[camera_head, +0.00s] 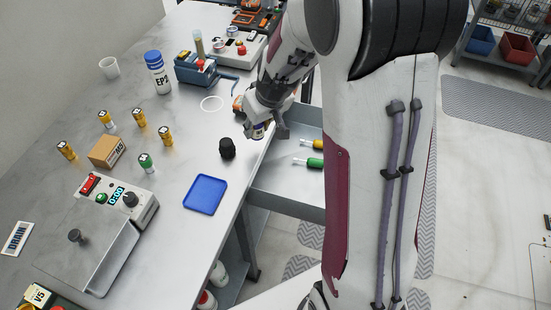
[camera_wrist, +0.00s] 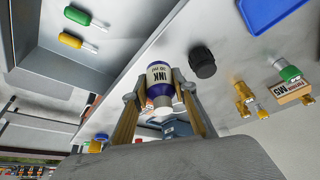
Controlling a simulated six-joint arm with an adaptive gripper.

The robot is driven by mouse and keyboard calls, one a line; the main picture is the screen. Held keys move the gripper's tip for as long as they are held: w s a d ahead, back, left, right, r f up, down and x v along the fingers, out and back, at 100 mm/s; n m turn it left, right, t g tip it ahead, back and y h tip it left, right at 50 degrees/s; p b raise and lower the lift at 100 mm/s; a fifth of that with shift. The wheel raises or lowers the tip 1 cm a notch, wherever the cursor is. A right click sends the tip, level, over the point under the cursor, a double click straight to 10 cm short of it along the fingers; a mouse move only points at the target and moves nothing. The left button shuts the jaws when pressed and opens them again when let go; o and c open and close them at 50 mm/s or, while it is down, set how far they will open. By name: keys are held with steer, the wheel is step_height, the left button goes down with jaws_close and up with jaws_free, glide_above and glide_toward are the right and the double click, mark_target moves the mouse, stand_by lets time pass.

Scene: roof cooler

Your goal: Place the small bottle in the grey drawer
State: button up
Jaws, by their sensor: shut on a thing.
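A small bottle (camera_wrist: 160,75) with a white INK label and dark purple ends is between the fingers of my gripper (camera_wrist: 158,92) in the wrist view. My gripper is shut on it. In the head view my gripper (camera_head: 264,124) is over the table's right edge, beside the drawer, and mostly hides the bottle (camera_head: 258,133). The grey drawer (camera_head: 285,198) is pulled open to the right of the table edge. A green and a yellow screwdriver lie in it. The drawer (camera_wrist: 112,48) also shows at upper left in the wrist view. My arm hides its right part.
A black knob-like cap (camera_head: 227,148) and a blue tray (camera_head: 205,194) are on the table (camera_head: 180,215) near the drawer. Several small vials stand around a cardboard box (camera_head: 107,151). A white EPS bottle (camera_head: 158,74) and a blue device (camera_head: 196,70) stand farther back.

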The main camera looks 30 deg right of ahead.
steer(key=s+d+f, duration=0.2)
steer(key=s+d, duration=0.1)
steer(key=n+g+y, duration=0.2)
steer(key=n+y, duration=0.1)
steer(key=n, duration=0.6)
glide_above(302, 191)
steer(key=d, duration=0.1)
step_height(302, 191, down, 8)
steer(key=shift+s+d+f, duration=0.15)
steer(key=shift+s+f, duration=0.05)
steer(key=shift+s, duration=0.25)
steer(key=shift+f, duration=2.9)
steer(key=shift+f, duration=0.1)
steer(key=shift+f, duration=2)
